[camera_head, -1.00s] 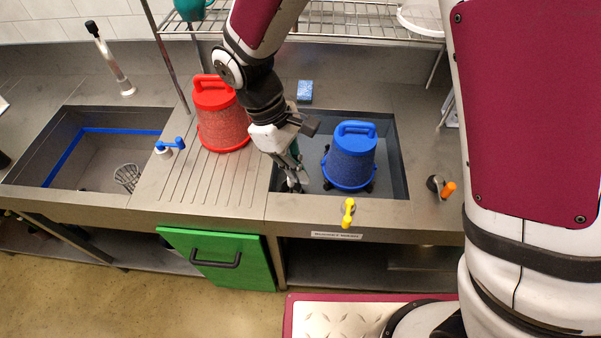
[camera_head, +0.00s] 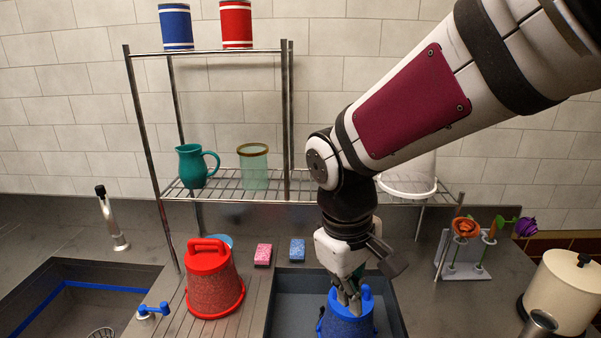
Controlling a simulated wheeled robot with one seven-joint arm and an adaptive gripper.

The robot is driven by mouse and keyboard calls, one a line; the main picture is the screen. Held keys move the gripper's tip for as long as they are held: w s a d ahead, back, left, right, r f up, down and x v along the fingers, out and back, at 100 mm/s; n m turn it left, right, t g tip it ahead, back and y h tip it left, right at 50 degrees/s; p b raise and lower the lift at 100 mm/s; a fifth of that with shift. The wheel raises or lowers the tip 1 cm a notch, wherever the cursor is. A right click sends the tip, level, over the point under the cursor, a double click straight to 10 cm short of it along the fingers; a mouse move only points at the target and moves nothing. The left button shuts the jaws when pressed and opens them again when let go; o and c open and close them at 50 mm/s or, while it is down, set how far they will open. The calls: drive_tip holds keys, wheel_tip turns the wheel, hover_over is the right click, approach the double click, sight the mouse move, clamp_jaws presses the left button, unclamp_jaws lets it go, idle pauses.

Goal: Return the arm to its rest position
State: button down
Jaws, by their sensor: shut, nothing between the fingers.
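My gripper (camera_head: 350,306) points down over the right sink. In the picture its fingers overlap the handle and top of the blue bucket-like container (camera_head: 345,326). It is shut with nothing between the fingers. I cannot tell whether the fingertips touch the handle. The blue container stands in the right sink, its lower part cut off by the frame edge. My arm comes in from the upper right and bends down at the elbow in front of the wire shelf.
A red container (camera_head: 214,283) stands left on the drainboard. Pink (camera_head: 263,255) and blue (camera_head: 297,250) sponges lie behind the sink. The wire shelf (camera_head: 232,190) holds a teal pitcher (camera_head: 191,166) and a glass (camera_head: 253,167). A flower rack (camera_head: 462,268) and cream pot (camera_head: 563,292) stand right.

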drive_tip(key=s+d+r+m+t+y, duration=0.1)
drive_tip(key=s+d+r+m+t, duration=0.4)
drive_tip(key=s+d+r, duration=0.5)
drive_tip(key=d+m, duration=0.1)
drive_tip(key=m, duration=0.1)
drive_tip(key=shift+r+m+y, duration=0.15)
drive_tip(key=shift+m+y, duration=0.15)
